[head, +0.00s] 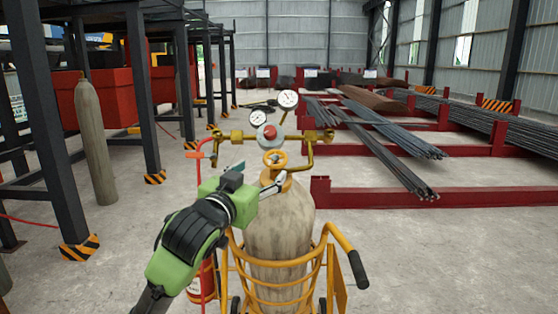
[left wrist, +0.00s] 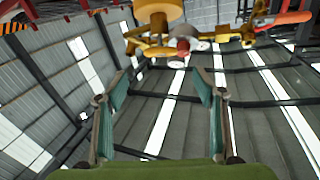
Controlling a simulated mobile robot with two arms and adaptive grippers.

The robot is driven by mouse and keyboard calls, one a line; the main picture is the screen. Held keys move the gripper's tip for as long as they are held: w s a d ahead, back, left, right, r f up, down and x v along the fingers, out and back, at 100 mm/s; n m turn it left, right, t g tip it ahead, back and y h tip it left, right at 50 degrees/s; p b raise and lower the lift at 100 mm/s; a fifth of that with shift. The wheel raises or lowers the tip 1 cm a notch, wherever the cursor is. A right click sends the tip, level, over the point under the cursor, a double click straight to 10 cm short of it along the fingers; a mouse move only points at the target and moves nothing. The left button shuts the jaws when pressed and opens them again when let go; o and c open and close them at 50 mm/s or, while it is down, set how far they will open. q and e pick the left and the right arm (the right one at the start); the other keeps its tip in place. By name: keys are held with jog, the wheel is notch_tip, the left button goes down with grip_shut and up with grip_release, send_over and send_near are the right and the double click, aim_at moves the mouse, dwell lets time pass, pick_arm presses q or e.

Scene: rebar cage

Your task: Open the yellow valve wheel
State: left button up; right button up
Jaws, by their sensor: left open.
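The yellow valve wheel (head: 275,158) sits on top of a tall, pale, worn gas cylinder (head: 278,225), just below the regulator (head: 270,133) with its red knob and two round gauges. My left gripper (head: 258,176) is just left of and slightly below the wheel in the head view, with its fingers apart and nothing between them. In the left wrist view the open fingers (left wrist: 160,85) point up the picture, and a yellow round part (left wrist: 158,10) is beyond them at the top edge, partly cut off. I cannot tell whether that part is the wheel. My right gripper is not in view.
The cylinder stands in a yellow trolley (head: 283,262) with a black-tipped handle (head: 357,268). A red extinguisher (head: 203,283) is beside it. Brass pipes (head: 236,138) extend sideways from the regulator. Another cylinder (head: 95,145) stands left; rebar (head: 385,150) lies on red racks right.

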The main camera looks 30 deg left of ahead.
aim_at(275, 157)
pick_arm(q)
jog(key=p+x, duration=0.2)
jog(key=x, duration=0.9)
jog(key=shift+r, duration=0.1)
jog(key=shift+w+a, duration=0.15)
jog(key=shift+w, duration=0.45)
jog(key=shift+c, duration=0.5)
jog(key=c, duration=1)
